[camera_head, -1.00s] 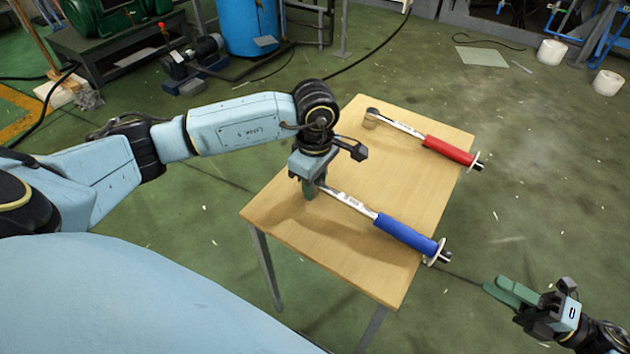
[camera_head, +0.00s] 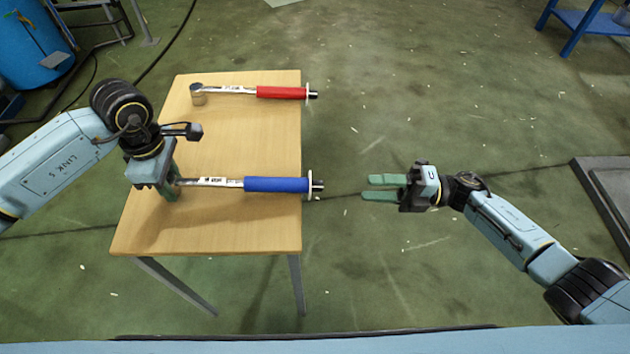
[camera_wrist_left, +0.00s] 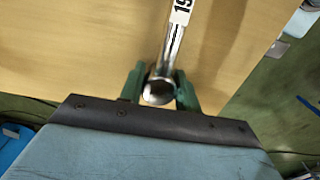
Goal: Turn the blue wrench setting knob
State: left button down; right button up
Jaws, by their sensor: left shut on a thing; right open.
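The blue wrench (camera_head: 276,185) lies across the wooden table with its setting knob (camera_head: 318,186) at the right end, just past the table's right edge. My left gripper (camera_head: 170,189) points down and is shut on the wrench's metal head end. The left wrist view shows the green fingers on both sides of the round metal head (camera_wrist_left: 158,92). My right gripper (camera_head: 384,188) is open and empty, its green fingers pointing left at the knob from a short gap to its right, at about the same height in the picture.
A red wrench (camera_head: 282,93) lies on the far part of the table (camera_head: 240,135), its end also past the right edge. The floor between the table and my right gripper is clear. A blue barrel (camera_head: 30,45) stands at the upper left.

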aim_at(317, 186)
jog(key=a+r+m+t+h, duration=0.1)
jog(key=a+m+t, duration=0.1)
jog(key=a+m, duration=0.7)
jog(key=shift+a+t, duration=0.3)
jog(key=shift+a, duration=0.15)
jog(key=shift+c, duration=0.4)
grip_shut()
